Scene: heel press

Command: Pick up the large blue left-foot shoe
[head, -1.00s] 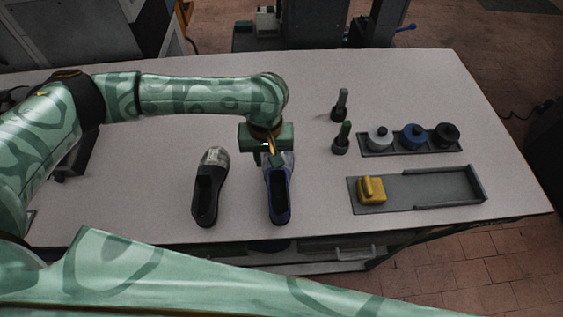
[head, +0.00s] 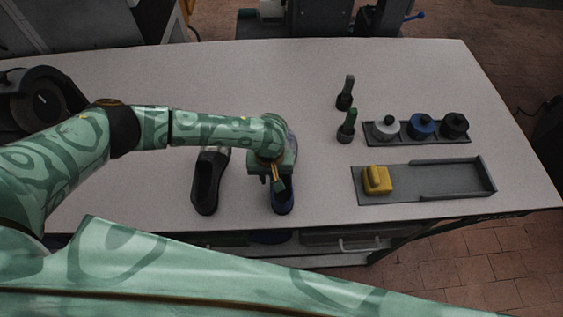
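The blue shoe (head: 283,208) lies near the front edge of the table with its heel end toward me. My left gripper (head: 277,184) is directly over it and hides its middle. Only the heel end and a strip of the toe beyond my wrist show. The fingers point down at the shoe's opening. I cannot tell whether they touch it or how far apart they are. The shoe appears to rest on the table. My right gripper is out of view.
A black shoe (head: 206,184) lies just left of the blue one, its toe partly under my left arm. A grey tray (head: 440,187) with a yellow block (head: 377,180) is on the right. Behind it are a rack of pots (head: 420,128) and two dark upright tools (head: 347,125).

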